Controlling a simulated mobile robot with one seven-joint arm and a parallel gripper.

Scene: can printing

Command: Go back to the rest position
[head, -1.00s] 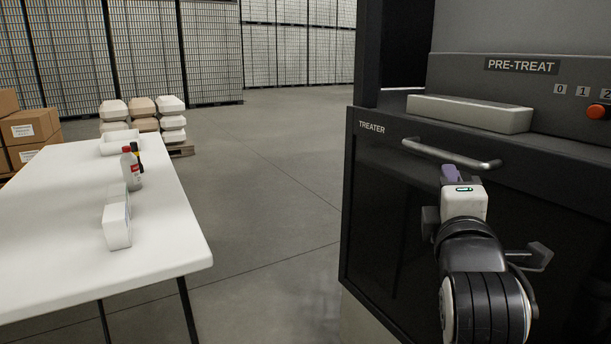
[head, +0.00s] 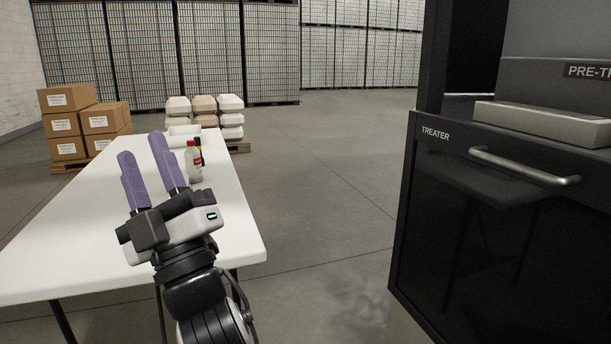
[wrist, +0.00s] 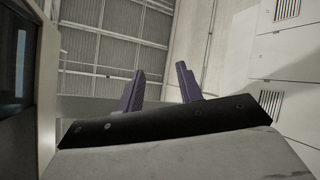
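My gripper (head: 150,170) shows in the head view over the white table at the left. Its two purple fingers are spread apart with nothing between them. The wrist view shows the same open fingers (wrist: 160,88) pointing at the upper wall and ceiling, with no object held. The arm below it enters from the bottom of the head view. The treater (head: 480,220), a dark cabinet with a metal bar handle, stands at the right, apart from my gripper.
The white table (head: 60,265) carries a red-and-white bottle (head: 193,163) and a dark bottle with a yellow band behind it. Cardboard boxes (head: 66,124) and stacked trays (head: 205,104) stand behind. Open grey floor (head: 320,200) lies between table and treater.

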